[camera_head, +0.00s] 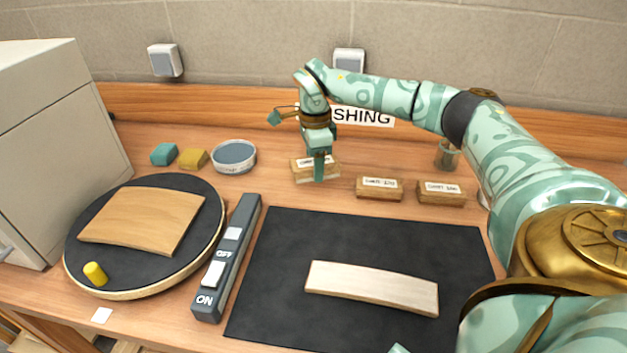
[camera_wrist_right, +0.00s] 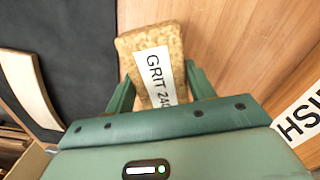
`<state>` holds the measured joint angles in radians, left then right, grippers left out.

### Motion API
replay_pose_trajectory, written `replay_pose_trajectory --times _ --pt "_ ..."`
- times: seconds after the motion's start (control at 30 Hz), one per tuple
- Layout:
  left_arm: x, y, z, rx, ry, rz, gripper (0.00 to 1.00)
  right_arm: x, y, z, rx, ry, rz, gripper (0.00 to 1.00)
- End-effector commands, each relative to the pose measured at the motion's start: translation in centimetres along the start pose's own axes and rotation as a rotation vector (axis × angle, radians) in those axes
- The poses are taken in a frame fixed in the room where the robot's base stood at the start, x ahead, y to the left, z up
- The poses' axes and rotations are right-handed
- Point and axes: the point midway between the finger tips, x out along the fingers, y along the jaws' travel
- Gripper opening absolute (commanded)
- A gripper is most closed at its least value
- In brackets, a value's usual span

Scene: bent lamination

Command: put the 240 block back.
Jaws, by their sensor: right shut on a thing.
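The 240 block (camera_head: 303,175) is a tan, speckled block with a white label, at the left end of a row of labelled blocks at the back of the bench. My right gripper (camera_head: 319,179) reaches down over it and hides part of it. In the right wrist view the block (camera_wrist_right: 150,48) sits between the two green fingers of the gripper (camera_wrist_right: 160,86), which is shut on it. Its label reads "GRIT 24" with the end partly covered. I cannot tell whether its underside touches the bench.
Two more labelled blocks (camera_head: 380,188) (camera_head: 441,192) stand to the right. A black mat (camera_head: 270,290) holds a pale curved strip (camera_head: 372,287). A grey ON/OFF bar (camera_head: 228,257), a round board (camera_head: 75,272) with a curved wooden panel, and a bowl (camera_head: 234,157) are left.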

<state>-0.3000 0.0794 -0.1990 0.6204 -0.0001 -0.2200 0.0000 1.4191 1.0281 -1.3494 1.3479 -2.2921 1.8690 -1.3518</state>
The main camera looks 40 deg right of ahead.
Motion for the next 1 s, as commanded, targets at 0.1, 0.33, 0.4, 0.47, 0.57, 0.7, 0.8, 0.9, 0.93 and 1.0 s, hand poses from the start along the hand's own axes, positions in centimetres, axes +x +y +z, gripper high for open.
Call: replay_pose_trajectory --times 0.1,0.33,0.4,0.47,0.57,0.7,0.8,0.9,0.93,1.0 --pt "0.9 0.2 0.3 0.0 -0.007 0.004 0.76 1.8 -1.1 -0.4 0.0 0.0 0.002 0.36" --pt "1.8 0.4 0.6 0.001 -0.014 0.007 0.76 3.5 -2.0 -0.8 -0.002 0.001 0.003 0.36" --pt "2.4 0.4 0.8 0.001 -0.019 0.009 0.76 4.8 -2.0 -0.8 -0.002 0.001 0.004 0.36" --pt "2.7 0.5 1.0 0.001 -0.023 0.01 0.76 5.7 -2.0 -0.8 -0.002 0.002 0.003 0.36" --pt "2.7 0.5 1.0 0.001 -0.022 0.009 0.76 5.7 -2.0 -0.8 -0.002 -0.001 -0.001 0.36" --pt "2.6 0.4 0.9 0.001 -0.021 0.009 0.76 5.5 -2.0 -0.8 -0.002 -0.001 -0.002 0.36" --pt "2.5 0.4 0.9 0.001 -0.021 0.009 0.76 5.7 -2.0 -0.8 -0.002 0.0 -0.001 0.36" --pt "2.5 0.4 0.9 0.001 -0.021 0.008 0.76 5.8 -2.0 -0.8 -0.002 0.0 -0.001 0.65" --pt "2.5 0.4 0.9 0.001 -0.021 0.008 0.76 5.8 -2.0 -0.8 -0.002 0.0 -0.001 0.74" --pt "2.5 0.3 0.9 0.001 -0.021 0.008 0.76 5.8 -2.0 -0.8 -0.002 0.0 -0.001 0.76"
